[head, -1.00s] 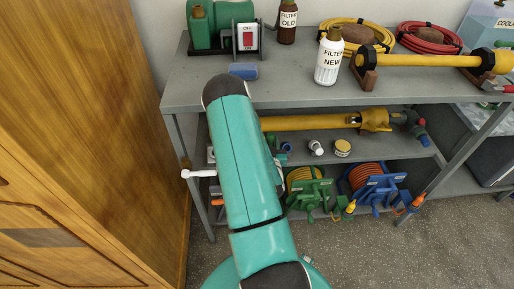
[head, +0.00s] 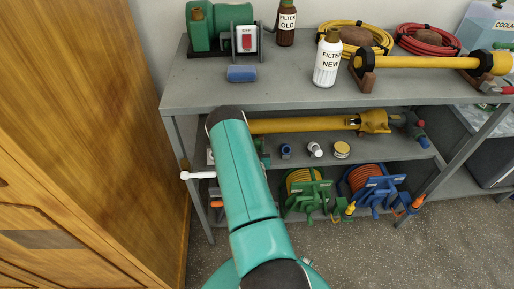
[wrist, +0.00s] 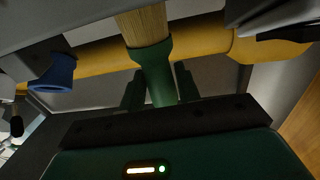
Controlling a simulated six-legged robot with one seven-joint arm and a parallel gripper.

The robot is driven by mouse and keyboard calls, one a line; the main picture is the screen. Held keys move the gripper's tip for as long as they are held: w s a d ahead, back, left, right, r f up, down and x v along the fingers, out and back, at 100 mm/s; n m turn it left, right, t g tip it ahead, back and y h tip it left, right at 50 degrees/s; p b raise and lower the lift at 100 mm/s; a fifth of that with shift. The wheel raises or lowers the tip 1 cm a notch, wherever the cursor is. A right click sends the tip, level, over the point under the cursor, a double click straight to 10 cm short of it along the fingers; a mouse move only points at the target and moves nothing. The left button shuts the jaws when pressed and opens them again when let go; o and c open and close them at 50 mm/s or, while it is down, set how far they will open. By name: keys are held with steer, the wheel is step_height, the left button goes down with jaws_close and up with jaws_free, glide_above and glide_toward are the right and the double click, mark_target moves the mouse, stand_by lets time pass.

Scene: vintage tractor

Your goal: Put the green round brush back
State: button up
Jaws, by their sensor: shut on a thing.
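The green round brush (wrist: 155,68) shows in the wrist view, with a green round body and a tan bristle-like end (wrist: 142,25) pointing to the top of the picture. My gripper (wrist: 157,88) is shut on its green body, one dark finger on each side. The brush's far end is cut off by the picture edge. In the head view, my teal arm reaches to the left part of the shelf unit and hides the brush and most of my gripper.
The grey bench (head: 205,93) has shelves below; a yellow shaft (head: 300,125) lies on one, behind the brush in the wrist view (wrist: 205,38). A blue cylinder (head: 241,74) lies on the bench top. Green (head: 305,192) and blue (head: 375,188) reels stand low. A wooden cabinet (head: 80,120) borders the left.

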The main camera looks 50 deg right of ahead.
steer(key=o, duration=1)
steer(key=shift+f, duration=0.15)
